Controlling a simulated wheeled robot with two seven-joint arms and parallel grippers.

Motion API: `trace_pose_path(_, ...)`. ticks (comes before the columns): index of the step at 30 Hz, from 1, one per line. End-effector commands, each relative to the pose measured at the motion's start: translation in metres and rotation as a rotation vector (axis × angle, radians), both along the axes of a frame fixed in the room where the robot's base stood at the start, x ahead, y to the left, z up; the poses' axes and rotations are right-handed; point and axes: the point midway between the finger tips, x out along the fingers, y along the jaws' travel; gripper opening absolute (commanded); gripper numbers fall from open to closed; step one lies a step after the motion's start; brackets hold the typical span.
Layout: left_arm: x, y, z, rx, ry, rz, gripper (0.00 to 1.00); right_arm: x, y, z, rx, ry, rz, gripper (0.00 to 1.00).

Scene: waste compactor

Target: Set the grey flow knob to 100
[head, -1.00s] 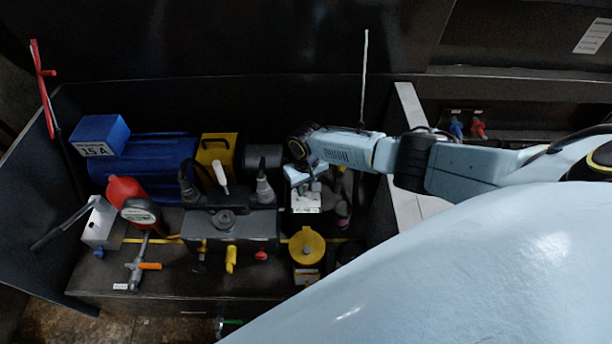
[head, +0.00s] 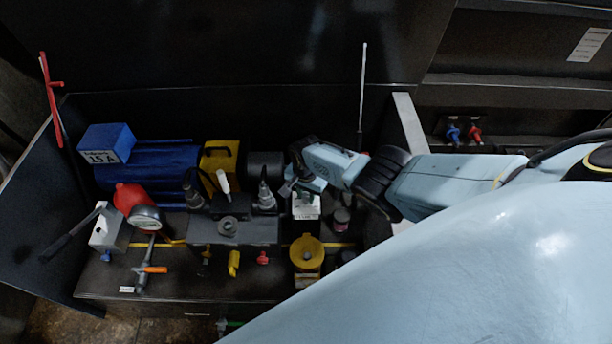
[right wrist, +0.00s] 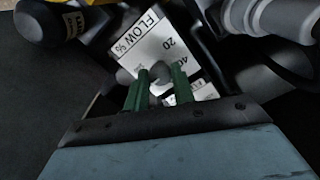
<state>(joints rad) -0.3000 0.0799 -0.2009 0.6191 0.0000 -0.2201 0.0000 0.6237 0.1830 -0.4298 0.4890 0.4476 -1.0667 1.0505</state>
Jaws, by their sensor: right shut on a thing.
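The grey flow knob (right wrist: 160,74) sits on a white dial plate (right wrist: 150,45) marked "FLOW %", with 20 and 40 readable in the right wrist view. The other marks are hidden by the fingers or cut off, and I cannot tell which value the knob points to. My right gripper (right wrist: 161,85) has its two green fingers closed on either side of the knob. In the head view the right gripper (head: 302,192) is above the white-topped flow unit (head: 305,208), where the knob itself is too small to make out. My left gripper is not in view.
Left of the flow unit are a dark manifold block (head: 240,232) with grey connectors and a white-handled lever (head: 223,182). A yellow round part (head: 307,252) stands in front. A yellow box (head: 219,158) and blue motor (head: 150,165) lie behind left. A thin upright rod (head: 362,90) rises behind.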

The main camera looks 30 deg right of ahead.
Motion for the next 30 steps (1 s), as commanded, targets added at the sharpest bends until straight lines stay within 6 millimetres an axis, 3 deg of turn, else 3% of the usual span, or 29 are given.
trace_pose_path(15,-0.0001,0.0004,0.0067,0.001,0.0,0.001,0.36,0.0007,-0.0017,0.0009,-0.003,-0.001,-0.434,0.02)
trace_pose_path(30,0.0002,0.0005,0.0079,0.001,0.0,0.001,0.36,0.0014,-0.0024,0.0013,-0.005,-0.003,-0.595,0.02)
